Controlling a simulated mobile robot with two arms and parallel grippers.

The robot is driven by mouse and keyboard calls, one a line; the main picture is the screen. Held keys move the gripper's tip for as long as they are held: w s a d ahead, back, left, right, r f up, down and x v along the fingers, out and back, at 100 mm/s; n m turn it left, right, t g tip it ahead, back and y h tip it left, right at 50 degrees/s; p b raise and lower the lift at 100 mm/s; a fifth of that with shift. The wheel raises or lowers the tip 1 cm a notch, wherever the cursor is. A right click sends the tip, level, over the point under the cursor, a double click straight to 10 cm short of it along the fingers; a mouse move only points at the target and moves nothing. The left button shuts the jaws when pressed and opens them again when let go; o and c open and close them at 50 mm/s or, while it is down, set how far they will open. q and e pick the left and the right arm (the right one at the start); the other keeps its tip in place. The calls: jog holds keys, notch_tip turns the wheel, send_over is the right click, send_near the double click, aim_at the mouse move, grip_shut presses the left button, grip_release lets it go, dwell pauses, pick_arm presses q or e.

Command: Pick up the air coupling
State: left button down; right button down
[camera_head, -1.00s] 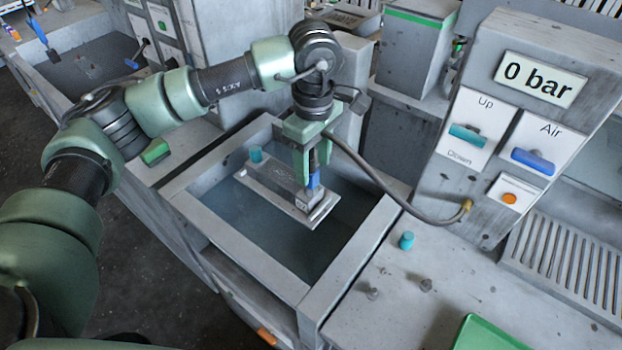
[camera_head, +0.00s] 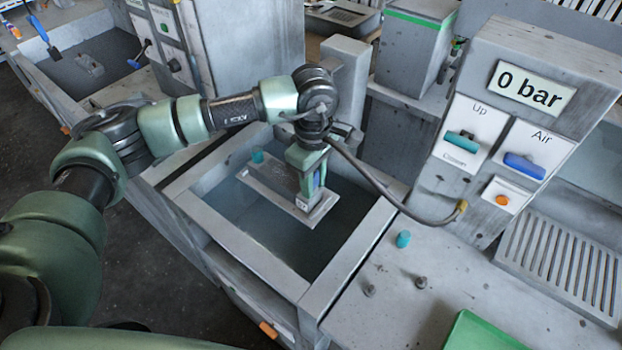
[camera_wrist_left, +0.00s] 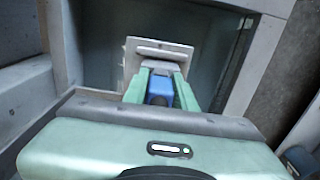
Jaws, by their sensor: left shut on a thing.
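The blue air coupling (camera_head: 317,180) is between the fingers of my left gripper (camera_head: 309,188), over the near right end of a grey housing plate (camera_head: 268,187). My left gripper points down and is shut on the coupling. In the left wrist view the blue part (camera_wrist_left: 160,88) sits between both green fingers, with the pale plate beyond it. I cannot tell whether the coupling is still touching the plate. A teal cap (camera_head: 257,156) stands on the plate's far left end. My right gripper is not in view.
The plate is over a water-filled tank (camera_head: 345,275) with a thick grey rim. A hose (camera_head: 385,190) runs from the gripper area to a brass fitting on the panel reading "0 bar" (camera_head: 533,87). A teal cap (camera_head: 403,239), small pegs and a green tray (camera_head: 485,332) are at right.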

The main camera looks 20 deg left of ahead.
pick_arm(q)
jog(key=shift+r, duration=0.15)
jog(key=shift+w+r+b, duration=0.1)
jog(key=shift+r+b, duration=0.2)
jog(key=shift+r, duration=0.3)
notch_tip(320, 180, up, 19)
jog(key=b, duration=0.4)
jog(key=shift+f, duration=0.2)
